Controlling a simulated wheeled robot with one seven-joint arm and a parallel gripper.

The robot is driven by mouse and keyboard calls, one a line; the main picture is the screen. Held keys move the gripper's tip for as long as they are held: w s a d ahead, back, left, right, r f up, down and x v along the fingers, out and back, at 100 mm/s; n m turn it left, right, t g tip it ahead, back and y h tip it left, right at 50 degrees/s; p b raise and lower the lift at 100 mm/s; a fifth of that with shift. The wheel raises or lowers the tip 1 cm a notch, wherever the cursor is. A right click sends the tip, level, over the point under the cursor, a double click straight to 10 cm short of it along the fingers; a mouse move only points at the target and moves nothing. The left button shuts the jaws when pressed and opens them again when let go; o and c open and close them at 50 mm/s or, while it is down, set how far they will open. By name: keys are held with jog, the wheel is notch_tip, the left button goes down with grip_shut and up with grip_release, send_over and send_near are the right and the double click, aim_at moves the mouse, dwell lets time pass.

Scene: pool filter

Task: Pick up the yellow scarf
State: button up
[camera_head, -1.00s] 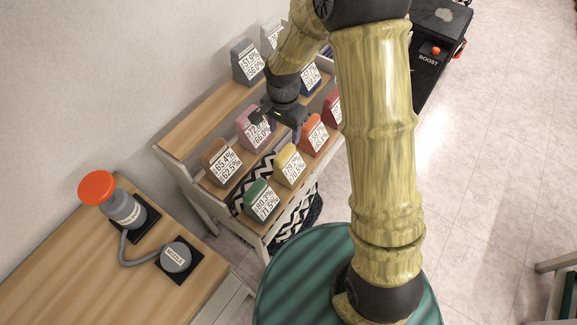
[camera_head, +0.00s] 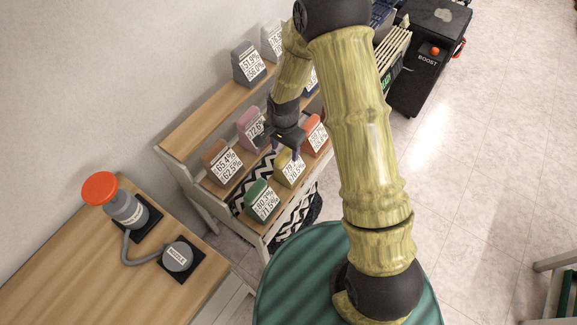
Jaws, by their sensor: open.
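I see nothing that looks plainly like a scarf. The only small yellow item is a yellow block-shaped piece (camera_head: 291,169) with a white printed percentage label, on the lower step of the wooden rack. My gripper (camera_head: 284,150) is open and points down just above and behind the yellow piece. Its fingers partly cover the top of that piece. I cannot tell whether they touch it. The jaws look empty.
Similar labelled pieces stand close by: green (camera_head: 261,201), orange (camera_head: 314,135), brown (camera_head: 220,162) and pink (camera_head: 250,128). A grey one (camera_head: 248,64) stands on the upper step. A wooden table (camera_head: 75,255) is at lower left. Open floor (camera_head: 480,150) lies right.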

aim_at(290, 165)
jog(key=shift+f, duration=1.4)
grip_shut()
